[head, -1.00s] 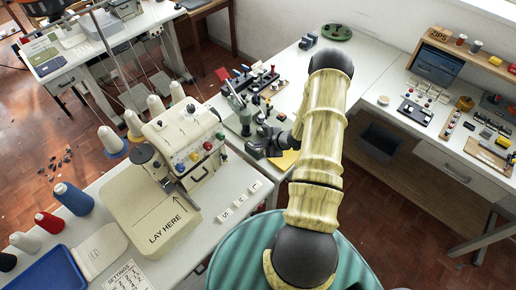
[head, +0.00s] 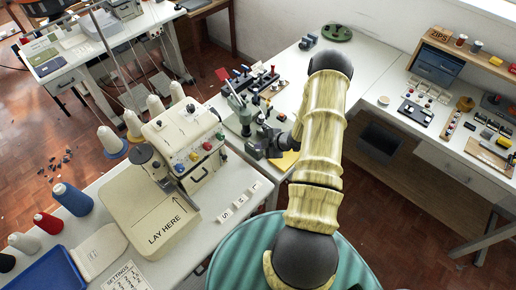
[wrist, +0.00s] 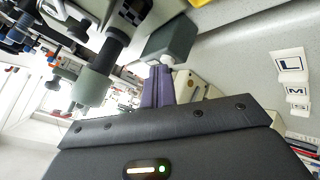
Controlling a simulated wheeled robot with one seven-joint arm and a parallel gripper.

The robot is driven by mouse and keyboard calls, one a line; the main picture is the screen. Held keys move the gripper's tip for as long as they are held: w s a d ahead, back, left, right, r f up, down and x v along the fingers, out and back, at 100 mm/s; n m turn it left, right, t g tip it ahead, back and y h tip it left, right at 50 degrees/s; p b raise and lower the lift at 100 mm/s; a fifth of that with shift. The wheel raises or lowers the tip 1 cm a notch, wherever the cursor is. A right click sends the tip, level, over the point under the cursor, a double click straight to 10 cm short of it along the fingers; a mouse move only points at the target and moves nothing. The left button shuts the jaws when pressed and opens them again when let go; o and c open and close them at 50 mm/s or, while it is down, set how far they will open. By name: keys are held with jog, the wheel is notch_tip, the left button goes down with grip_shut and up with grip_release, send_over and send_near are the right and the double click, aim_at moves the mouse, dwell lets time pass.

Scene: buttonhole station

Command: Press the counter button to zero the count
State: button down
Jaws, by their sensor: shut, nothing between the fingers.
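A dark grey counter box (wrist: 170,42) with a pale round button (wrist: 168,61) on its face shows at the top middle of the wrist view. My gripper (wrist: 158,70) has its purple fingers together, with nothing between them. The fingertips are right at the button, overlapping its edge in the picture; I cannot tell whether they touch it. In the head view my gripper (head: 268,142) is low beside the buttonhole station's grey-green machine (head: 239,108), close to the dark box (head: 254,151). The button and fingertips are too small to make out there.
The machine's dark shaft and grey-green cylinder (wrist: 94,86) stand close left of my fingers in the wrist view. Lettered cards (wrist: 290,66) lie to the right. A cream sewing machine (head: 185,145) stands left of the station, and a yellow piece (head: 286,160) lies by my gripper.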

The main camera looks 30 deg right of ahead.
jog(key=shift+r+p, duration=0.45)
jog(key=shift+r, duration=0.4)
jog(key=shift+r+p, duration=1.6)
jog(key=shift+r, duration=0.95)
